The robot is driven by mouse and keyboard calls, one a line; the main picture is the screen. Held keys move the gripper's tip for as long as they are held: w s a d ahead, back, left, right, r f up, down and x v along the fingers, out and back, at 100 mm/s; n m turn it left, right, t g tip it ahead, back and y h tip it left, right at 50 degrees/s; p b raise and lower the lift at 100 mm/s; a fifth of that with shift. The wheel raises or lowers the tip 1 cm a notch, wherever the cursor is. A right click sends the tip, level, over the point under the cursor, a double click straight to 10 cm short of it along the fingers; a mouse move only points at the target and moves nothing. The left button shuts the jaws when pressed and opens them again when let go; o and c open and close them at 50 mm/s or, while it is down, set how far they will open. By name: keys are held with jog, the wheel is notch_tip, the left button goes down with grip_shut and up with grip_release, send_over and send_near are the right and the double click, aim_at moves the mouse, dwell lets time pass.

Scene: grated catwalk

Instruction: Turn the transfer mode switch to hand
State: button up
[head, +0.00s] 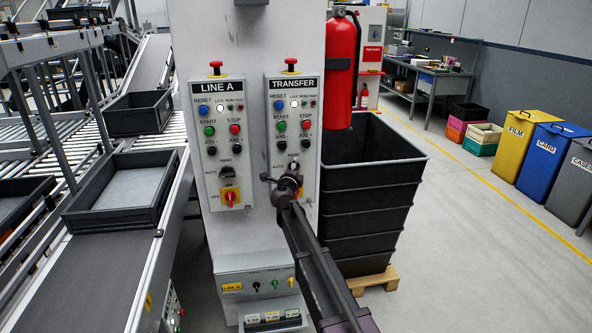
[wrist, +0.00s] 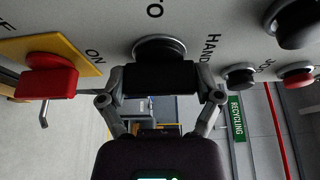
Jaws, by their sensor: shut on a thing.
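The TRANSFER panel (head: 271,110) is on the right side of the pale column, with AUTO and HAND marked around its black mode switch (head: 292,164). My gripper (head: 287,180) reaches up to this switch from below and partly covers it. In the wrist view, the fingers of my gripper (wrist: 161,97) stand on both sides of the switch's black handle (wrist: 160,77) and are shut on it. The HAND label (wrist: 211,48) is to the right of the switch in that view. I cannot tell which mark the handle points to.
A red on/off switch (wrist: 47,75) on a yellow plate sits close to my left finger. The similar LINE A panel (head: 214,130) is to the left. A red fire extinguisher (head: 341,70) and stacked dark bins (head: 372,200) stand right of the column.

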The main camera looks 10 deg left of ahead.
jog(key=o, duration=0.9)
jog(key=shift+s, duration=0.15)
jog(key=s, duration=0.4)
jog(key=s+a, duration=0.1)
jog(key=s, duration=0.6)
jog(key=shift+s+a, duration=0.2)
jog(key=shift+s, duration=0.1)
